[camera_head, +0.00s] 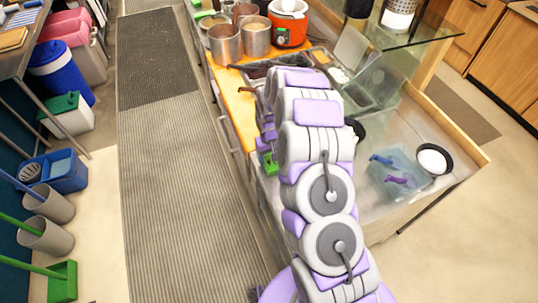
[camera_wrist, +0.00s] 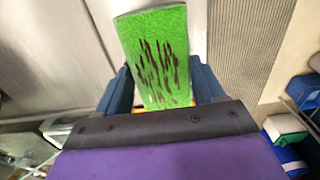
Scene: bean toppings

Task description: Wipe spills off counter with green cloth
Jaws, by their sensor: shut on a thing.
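A green cloth (camera_wrist: 153,55) with dark streaks on it is between the two blue fingers of my gripper (camera_wrist: 162,88), which is shut on it. In the wrist view the cloth stands out past the fingertips, in front of pale cabinet fronts and a floor mat. In the head view a small green patch (camera_head: 269,164), likely the cloth, shows at the left side of my arm, by the counter's edge. My arm hides most of the gripper there. The steel counter (camera_head: 425,115) lies to the right of my arm. I cannot make out a clear spill on it.
A clear bluish container (camera_head: 392,172) and a black pan (camera_head: 434,160) with white contents stand on the counter. Metal pots (camera_head: 225,44) and an orange cooker (camera_head: 289,22) stand at its far end. A ribbed mat (camera_head: 185,185) covers the aisle floor, which is clear.

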